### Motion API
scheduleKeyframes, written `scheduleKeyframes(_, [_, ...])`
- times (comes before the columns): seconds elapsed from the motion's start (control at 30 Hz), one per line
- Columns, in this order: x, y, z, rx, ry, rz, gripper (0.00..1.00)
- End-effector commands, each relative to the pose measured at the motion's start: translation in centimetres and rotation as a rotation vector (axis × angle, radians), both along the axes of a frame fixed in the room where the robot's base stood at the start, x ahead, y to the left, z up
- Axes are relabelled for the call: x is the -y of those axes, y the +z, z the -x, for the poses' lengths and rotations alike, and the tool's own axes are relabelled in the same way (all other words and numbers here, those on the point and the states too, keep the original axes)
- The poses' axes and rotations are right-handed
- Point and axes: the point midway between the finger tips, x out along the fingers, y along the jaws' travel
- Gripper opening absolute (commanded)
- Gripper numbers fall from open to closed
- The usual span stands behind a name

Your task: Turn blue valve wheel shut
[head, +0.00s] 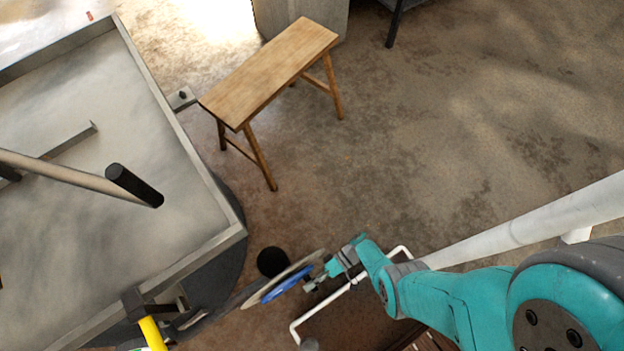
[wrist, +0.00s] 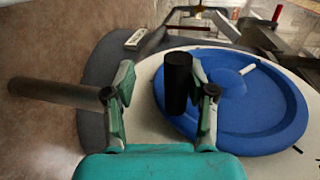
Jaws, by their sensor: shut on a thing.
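The blue valve wheel (wrist: 240,105) fills the right of the wrist view, in front of a pale round disc (wrist: 283,155). A black upright handle (wrist: 178,84) stands at its left side. My gripper (wrist: 160,95) has a finger on each side of this handle and is shut on it. In the head view the wheel (head: 286,285) shows nearly edge-on, low in the middle. My gripper (head: 318,284) is at its right side there, small and partly hidden. The exact finger contact is hard to see.
A large metal tray (head: 150,215) with a black-gripped handle (head: 135,186) lies left. A yellow lever (head: 152,334) is at the bottom. A wooden bench (head: 270,72) stands behind. A white pipe frame (head: 326,306) runs near my gripper. The floor at right is mostly open.

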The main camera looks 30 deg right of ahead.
Motion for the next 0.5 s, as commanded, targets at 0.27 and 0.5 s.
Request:
scheduleKeyframes(0.27, [-0.13,-0.43,0.46,-0.006,0.003,0.014,0.49])
scheduleKeyframes(0.5, [0.00,-0.37,0.14,-0.003,0.000,0.015,0.49])
